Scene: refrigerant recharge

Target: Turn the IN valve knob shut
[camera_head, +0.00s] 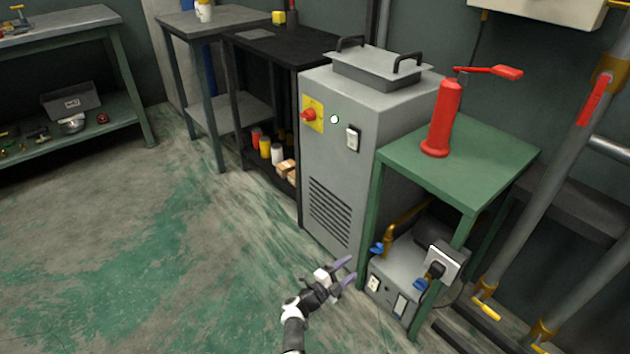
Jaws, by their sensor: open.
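A grey box-shaped unit (397,280) stands on the floor under the green table. A blue knob (377,249) shows at its left side, and a second blue knob (420,285) at its right front. No label is readable, so I cannot tell which is the IN valve knob or how far either is turned. My gripper (349,270) is open and empty. In the picture it is just left of the unit and the table's front left leg, below and left of the left knob. No contact with either knob shows.
The green table (460,165) bears a red hand pump (442,120); its legs frame the unit. A tall grey cabinet (340,165) with a red switch stands behind and left. The floor at left is clear.

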